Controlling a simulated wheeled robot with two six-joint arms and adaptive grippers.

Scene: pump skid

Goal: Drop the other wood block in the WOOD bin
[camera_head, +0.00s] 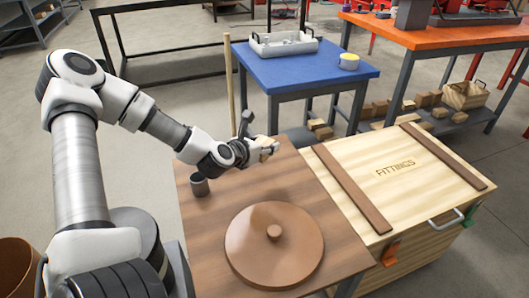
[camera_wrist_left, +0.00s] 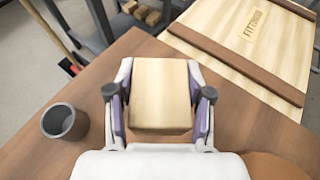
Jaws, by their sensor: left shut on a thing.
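My left gripper (camera_head: 262,146) is over the far part of the brown table (camera_head: 345,255). In the left wrist view my left gripper (camera_wrist_left: 160,100) is shut on a pale wood block (camera_wrist_left: 160,90), with a finger on each side of it. The same block shows small at the fingertips in the head view (camera_head: 267,149). I see no bin marked WOOD in either view. My right gripper is in neither view.
A grey cup (camera_head: 199,184) and a round brown lid with a knob (camera_head: 262,250) are on the table. A wooden FITTINGS crate (camera_head: 385,170) stands to the right. Beyond is a blue table (camera_head: 300,75) with a grey tray (camera_head: 283,45). More wood blocks (camera_head: 422,100) lie on a low shelf.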

